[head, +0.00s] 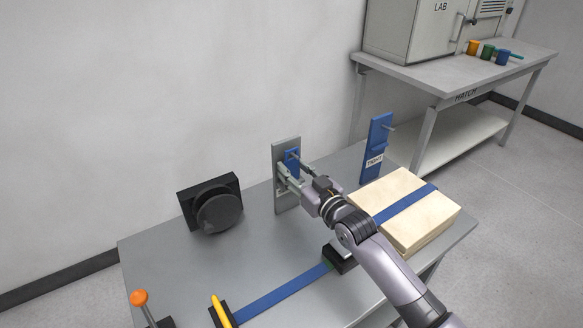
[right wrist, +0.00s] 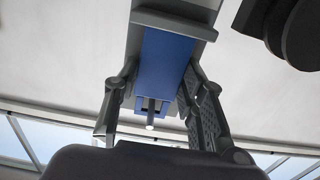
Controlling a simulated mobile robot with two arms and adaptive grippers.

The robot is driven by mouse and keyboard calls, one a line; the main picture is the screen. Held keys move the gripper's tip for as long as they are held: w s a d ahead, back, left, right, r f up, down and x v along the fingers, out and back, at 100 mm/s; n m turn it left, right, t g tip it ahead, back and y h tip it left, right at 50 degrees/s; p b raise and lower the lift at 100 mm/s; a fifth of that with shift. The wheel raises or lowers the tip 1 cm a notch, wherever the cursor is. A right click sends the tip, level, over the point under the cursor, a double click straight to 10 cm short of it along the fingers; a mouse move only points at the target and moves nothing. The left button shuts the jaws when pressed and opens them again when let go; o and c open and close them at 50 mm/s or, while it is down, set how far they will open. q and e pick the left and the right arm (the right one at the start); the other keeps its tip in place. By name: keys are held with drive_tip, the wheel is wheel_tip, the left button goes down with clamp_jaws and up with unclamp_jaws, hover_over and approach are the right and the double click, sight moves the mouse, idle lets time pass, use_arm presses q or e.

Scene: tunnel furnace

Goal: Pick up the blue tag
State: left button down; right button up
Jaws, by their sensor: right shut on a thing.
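The blue tag (head: 292,156) is at the grey upright plate (head: 286,146) near the back of the table. It also shows in the right wrist view as a blue slab (right wrist: 166,62) in front of the grey plate, with a short peg below its middle. My right gripper (head: 294,173) reaches the tag from the front right, its fingers on both sides of it, shut on it. The fingers hide part of the tag in the head view. Whether the tag touches the plate is hard to tell. My left gripper is not in view.
A blue upright board (head: 376,145) with a peg and a label stands to the right. A pale block (head: 438,215) lies under a blue strap. A black round device (head: 214,207) stands at left. An orange-knobbed lever (head: 140,298) and yellow handle (head: 221,312) are in front.

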drive_tip(key=shift+r, duration=0.1)
drive_tip(key=shift+c, duration=0.4)
drive_tip(key=shift+r, duration=0.2)
drive_tip(key=v, duration=1.8)
drive_tip(key=shift+b, duration=0.3)
